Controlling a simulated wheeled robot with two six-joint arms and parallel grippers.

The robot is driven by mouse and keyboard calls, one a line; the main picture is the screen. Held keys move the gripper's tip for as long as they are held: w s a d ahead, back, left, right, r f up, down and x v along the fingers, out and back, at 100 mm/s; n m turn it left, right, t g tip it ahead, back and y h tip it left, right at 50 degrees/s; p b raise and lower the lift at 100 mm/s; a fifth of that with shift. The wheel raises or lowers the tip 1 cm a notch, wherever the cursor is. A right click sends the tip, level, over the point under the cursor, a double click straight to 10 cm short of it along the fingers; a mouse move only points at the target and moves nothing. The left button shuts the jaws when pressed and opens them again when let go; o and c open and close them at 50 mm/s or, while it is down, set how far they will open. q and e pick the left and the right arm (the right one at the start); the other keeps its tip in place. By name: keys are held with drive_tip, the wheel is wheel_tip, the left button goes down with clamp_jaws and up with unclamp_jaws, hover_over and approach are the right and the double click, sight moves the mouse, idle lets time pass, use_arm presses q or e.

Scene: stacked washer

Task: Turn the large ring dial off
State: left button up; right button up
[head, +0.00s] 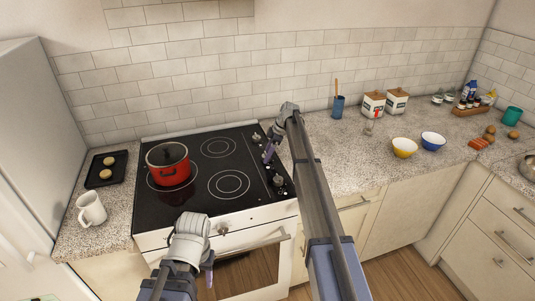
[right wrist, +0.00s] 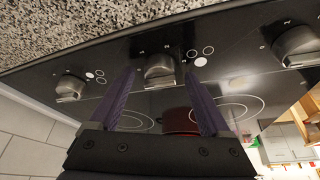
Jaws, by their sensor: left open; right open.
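The black cooktop (head: 150,215) has a row of dark metal dials along its right side; one dial (head: 278,180) shows past my right gripper (head: 269,152). In the right wrist view, the open fingers of my right gripper (right wrist: 163,82) point at the middle dial (right wrist: 160,72), one on either side of it and apparently apart from it. Another dial (right wrist: 70,88) is to the left and a third (right wrist: 297,46) to the right. Small circle marks sit beside the dials; I cannot tell which one is the large ring's. My left gripper (head: 208,277) is open and empty before the oven.
A red pot (head: 168,166) stands on the left of the cooktop. A white mug (head: 91,209) and a dark tray (head: 106,170) with cookies are on the left counter. My right arm crosses above the counter edge.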

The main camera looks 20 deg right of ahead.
drive_tip(key=p+v, duration=0.6)
drive_tip(key=v, duration=0.1)
drive_tip(key=shift+r, duration=0.25)
drive_tip(key=shift+f, duration=0.1)
drive_tip(key=s+a+m, duration=0.1)
drive_tip(key=s+a, duration=0.3)
drive_tip(key=s+a+h, duration=0.1)
drive_tip(key=s+a, duration=0.3)
drive_tip(key=s, duration=0.1)
drive_tip(key=s+a+f+m+g, duration=0.1)
drive_tip(key=s+a, duration=0.4)
drive_tip(key=shift+s+m, duration=0.15)
drive_tip(key=shift+m, duration=0.15)
drive_tip(key=s+a+m+h, duration=0.1)
drive_tip(key=s+a+m, duration=0.1)
drive_tip(key=s, duration=0.9)
drive_tip(key=s+a+m+h, duration=0.2)
drive_tip(key=s+a, duration=0.3)
drive_tip(key=s, duration=0.6)
drive_tip(key=s+a+m+h, duration=0.1)
drive_tip(key=s+a+m, duration=0.2)
drive_tip(key=s, duration=0.8)
drive_tip(key=shift+a+f+m+g+h, duration=0.3)
drive_tip(key=shift+g+h, duration=0.1)
